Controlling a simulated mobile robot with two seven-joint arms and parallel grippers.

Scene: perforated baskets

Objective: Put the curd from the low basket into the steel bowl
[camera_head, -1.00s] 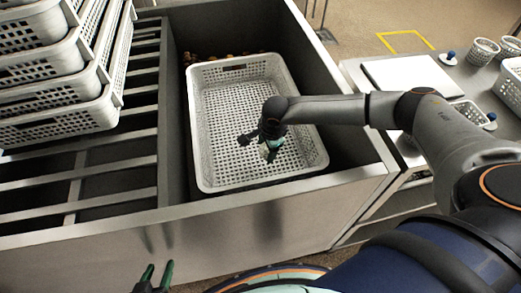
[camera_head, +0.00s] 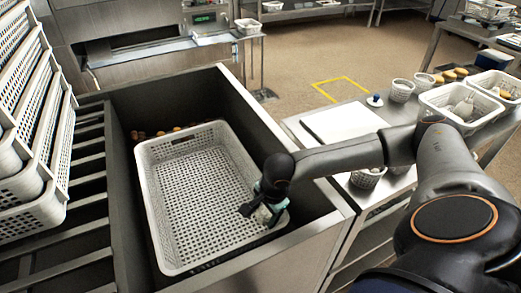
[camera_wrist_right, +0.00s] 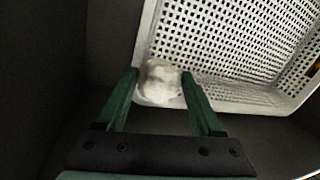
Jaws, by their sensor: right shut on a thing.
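The curd (camera_wrist_right: 160,82) is a small whitish lump between the two green fingers of my right gripper (camera_wrist_right: 163,88) in the right wrist view. In the head view, my right gripper (camera_head: 264,213) is shut on it over the near right corner of the low basket (camera_head: 200,190). This white perforated basket lies in the deep steel bin, and its bare floor shows. The basket also shows behind the curd in the right wrist view (camera_wrist_right: 225,38). I cannot make out the steel bowl for sure. My left gripper is not in the head view.
Stacked white baskets (camera_head: 35,130) stand on the slatted rack at the left. A steel table at the right holds a white board (camera_head: 343,122), small baskets (camera_head: 402,90) and a larger basket (camera_head: 460,108). The bin's right wall (camera_head: 290,140) lies between basket and table.

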